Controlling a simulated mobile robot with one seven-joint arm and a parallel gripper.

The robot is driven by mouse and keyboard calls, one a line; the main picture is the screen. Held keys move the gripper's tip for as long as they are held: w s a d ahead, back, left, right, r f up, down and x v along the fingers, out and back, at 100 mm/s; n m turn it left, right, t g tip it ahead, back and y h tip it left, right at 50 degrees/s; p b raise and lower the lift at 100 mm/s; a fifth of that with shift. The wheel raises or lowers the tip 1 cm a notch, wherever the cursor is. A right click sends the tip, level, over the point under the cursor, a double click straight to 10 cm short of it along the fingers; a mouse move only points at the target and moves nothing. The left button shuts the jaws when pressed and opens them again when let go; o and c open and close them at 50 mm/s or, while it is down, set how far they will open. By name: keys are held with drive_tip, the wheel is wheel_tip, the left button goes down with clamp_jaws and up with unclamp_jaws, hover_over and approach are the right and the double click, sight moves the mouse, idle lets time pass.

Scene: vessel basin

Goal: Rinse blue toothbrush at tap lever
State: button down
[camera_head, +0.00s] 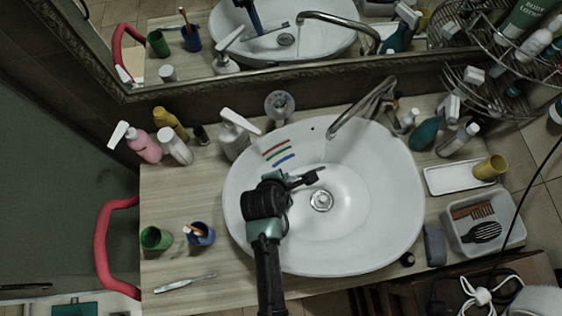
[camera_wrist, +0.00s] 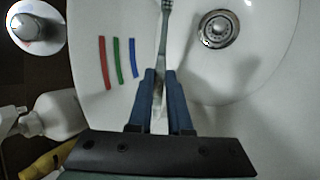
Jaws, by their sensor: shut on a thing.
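My gripper (camera_head: 308,178) is over the white basin (camera_head: 385,225), left of and above the drain (camera_head: 321,201). In the wrist view, its two blue fingers (camera_wrist: 159,76) are shut on a slim grey-blue toothbrush (camera_wrist: 164,38). The brush points away from the gripper and its far end is cut off by the picture's edge. The metal tap (camera_head: 352,112) arches over the back of the basin, with its spout above and just right of my fingertips. A faint pale streak shows below the spout; I cannot tell whether it is running water.
Red, green and blue stripes (camera_head: 277,154) mark the basin's left wall. Pump bottles (camera_head: 236,135) stand behind left. A blue cup (camera_head: 201,233), a green cup (camera_head: 155,238) and a pale toothbrush (camera_head: 185,282) are on the left counter. A white tray (camera_head: 448,181) and bin (camera_head: 458,243) are right.

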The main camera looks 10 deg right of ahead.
drive_tip(key=shift+w+d+f+b, duration=0.25)
drive_tip(key=shift+w+d+b, duration=0.35)
drive_tip(key=shift+w, duration=0.45)
drive_tip(key=shift+w+d+f+b, duration=0.25)
drive_tip(key=shift+w+d+b, duration=0.3)
drive_tip(key=shift+w, duration=0.45)
drive_tip(key=shift+w+d+f+b, duration=0.25)
drive_tip(key=shift+w+d+b, duration=0.15)
drive_tip(key=shift+w+d, duration=0.5)
drive_tip(key=shift+w+a, duration=0.15)
drive_tip(key=shift+w, duration=0.05)
drive_tip(key=shift+s, duration=0.1)
drive_tip(key=shift+s+d+p, duration=0.25)
drive_tip(key=shift+d+p, duration=0.2)
drive_tip(key=shift+d, duration=0.1)
drive_tip(key=shift+a, duration=0.1)
drive_tip(key=shift+w+a, duration=0.35)
drive_tip(key=shift+a, duration=0.1)
drive_tip(key=shift+s+d, duration=0.1)
